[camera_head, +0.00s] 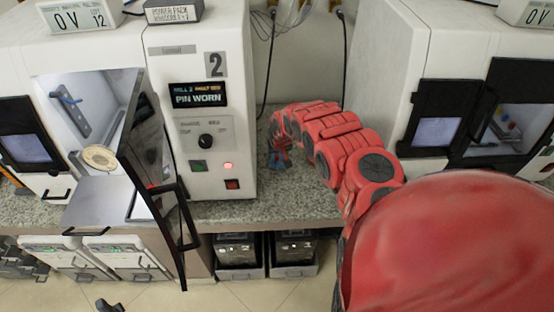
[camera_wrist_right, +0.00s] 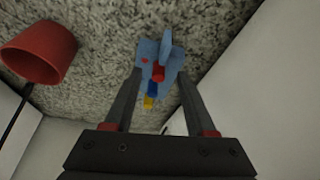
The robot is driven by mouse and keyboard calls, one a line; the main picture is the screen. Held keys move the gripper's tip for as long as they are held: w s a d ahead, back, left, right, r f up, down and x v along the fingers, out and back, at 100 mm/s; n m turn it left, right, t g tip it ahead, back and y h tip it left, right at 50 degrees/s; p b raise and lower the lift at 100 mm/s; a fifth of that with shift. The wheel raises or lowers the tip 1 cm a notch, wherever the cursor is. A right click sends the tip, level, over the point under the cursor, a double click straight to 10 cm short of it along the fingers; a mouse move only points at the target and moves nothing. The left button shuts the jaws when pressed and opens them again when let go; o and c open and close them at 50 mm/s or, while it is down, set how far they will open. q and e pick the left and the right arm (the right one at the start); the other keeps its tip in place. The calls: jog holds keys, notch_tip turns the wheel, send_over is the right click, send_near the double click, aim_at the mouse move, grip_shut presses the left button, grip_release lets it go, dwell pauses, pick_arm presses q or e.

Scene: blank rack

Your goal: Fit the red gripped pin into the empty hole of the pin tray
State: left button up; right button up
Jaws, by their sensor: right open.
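The small blue pin tray (camera_wrist_right: 147,52) lies on the speckled counter and shows at the far end of my right gripper in the right wrist view. A red pin (camera_wrist_right: 158,73), a blue pin and a yellow pin line up at the tray; I cannot tell how deep each sits. My right gripper (camera_wrist_right: 160,78) is open, with its fingers on either side of the red pin and tray. In the head view, the tray (camera_head: 281,164) is partly hidden by my right gripper (camera_head: 281,143). A dark shape (camera_head: 110,306) at the bottom edge may be my left gripper; its jaws are unclear.
A white machine (camera_head: 205,100) marked 2, showing "PIN WORN", stands left of the tray; its door (camera_head: 150,170) hangs open. Another white machine (camera_head: 385,60) stands to the right. A red cup-shaped thing (camera_wrist_right: 38,52) is near the tray in the wrist view. Counter (camera_head: 235,211) is bare in front.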

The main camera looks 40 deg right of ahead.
jog(key=shift+w+d+f, duration=0.1)
jog(key=shift+f, duration=0.4)
grip_shut()
